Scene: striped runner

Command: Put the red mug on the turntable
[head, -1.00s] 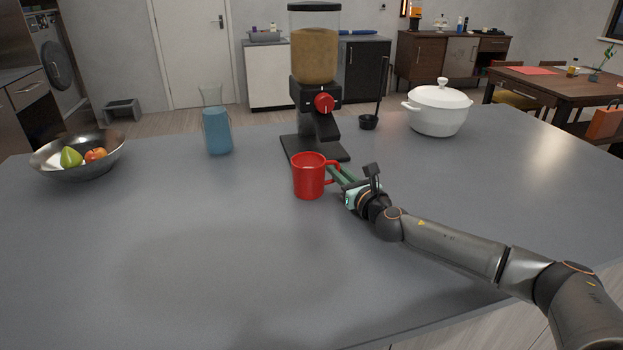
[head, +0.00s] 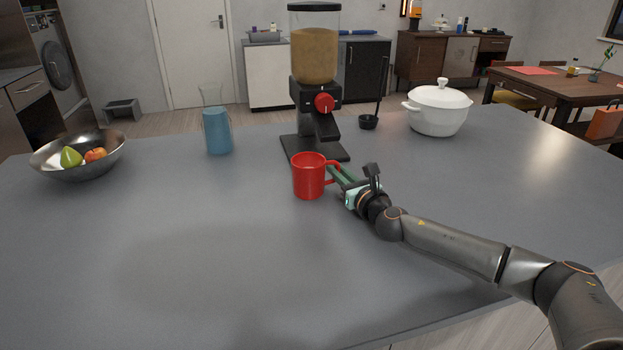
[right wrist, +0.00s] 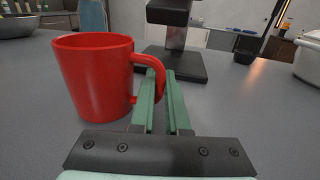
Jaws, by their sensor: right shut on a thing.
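The red mug (head: 309,178) is upright at the middle of the grey counter (head: 200,260), in front of the dispenser. Its handle points right, toward my right gripper (head: 338,174). In the right wrist view, the mug (right wrist: 92,80) is at the left. The green fingers of my right gripper (right wrist: 163,95) are shut on its handle. I cannot tell whether the mug's base touches the counter. I see no turntable in either view. My left gripper is not in view.
A dispenser (head: 315,55) with a red knob stands just behind the mug. A blue-filled carafe (head: 217,130) and a metal fruit bowl (head: 100,165) are to the left. A white lidded pot (head: 438,112) is at the back right. The counter's front left is clear.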

